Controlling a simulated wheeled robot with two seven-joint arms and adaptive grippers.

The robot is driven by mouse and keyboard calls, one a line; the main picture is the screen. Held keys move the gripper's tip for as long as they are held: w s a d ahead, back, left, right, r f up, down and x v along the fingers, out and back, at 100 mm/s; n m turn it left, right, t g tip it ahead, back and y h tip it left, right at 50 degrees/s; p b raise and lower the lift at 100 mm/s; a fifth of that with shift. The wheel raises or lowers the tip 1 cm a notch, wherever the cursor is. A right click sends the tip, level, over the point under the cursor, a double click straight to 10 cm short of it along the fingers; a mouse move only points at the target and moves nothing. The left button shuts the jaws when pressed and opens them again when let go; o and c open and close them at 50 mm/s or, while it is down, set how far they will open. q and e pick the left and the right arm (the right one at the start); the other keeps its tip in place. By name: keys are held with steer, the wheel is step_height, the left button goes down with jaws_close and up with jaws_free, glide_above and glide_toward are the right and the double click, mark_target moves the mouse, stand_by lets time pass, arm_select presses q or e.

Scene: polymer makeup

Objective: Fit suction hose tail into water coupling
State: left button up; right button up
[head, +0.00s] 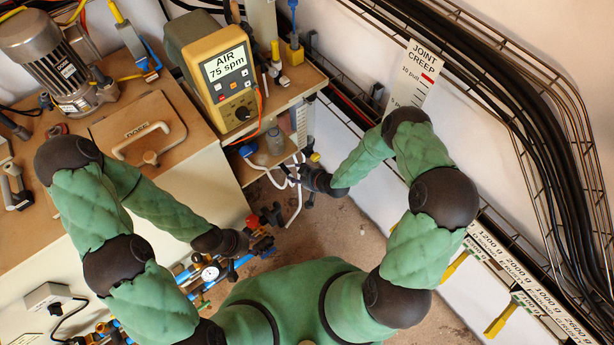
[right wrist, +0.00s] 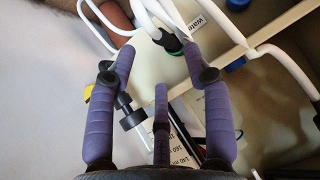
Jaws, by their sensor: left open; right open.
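My right gripper (head: 294,176) is open at the front of the bench unit, among white hoses (head: 298,200). In the right wrist view its purple fingers (right wrist: 159,72) are spread, with nothing clearly held between them. Beyond the fingertips, white hose (right wrist: 146,18) curves to a dark fitting with a green ring (right wrist: 172,43). That fitting is beside a partly hidden label that seems to read "Water" (right wrist: 200,20). Whether it is the coupling or the hose tail, and how far they are joined, I cannot tell. My left gripper (head: 246,240) is open, low beside red and blue valve fittings.
A yellow pump controller reading "AIR 75 spm" (head: 226,78) stands on the wooden bench. A dosing lid with a handle (head: 140,142) and a motor (head: 58,62) are at left. Cables and wire racking (head: 500,80) line the right wall.

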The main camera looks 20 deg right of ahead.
steer(key=v, duration=0.6)
steer(key=shift+s, duration=0.15)
stand_by(0.5)
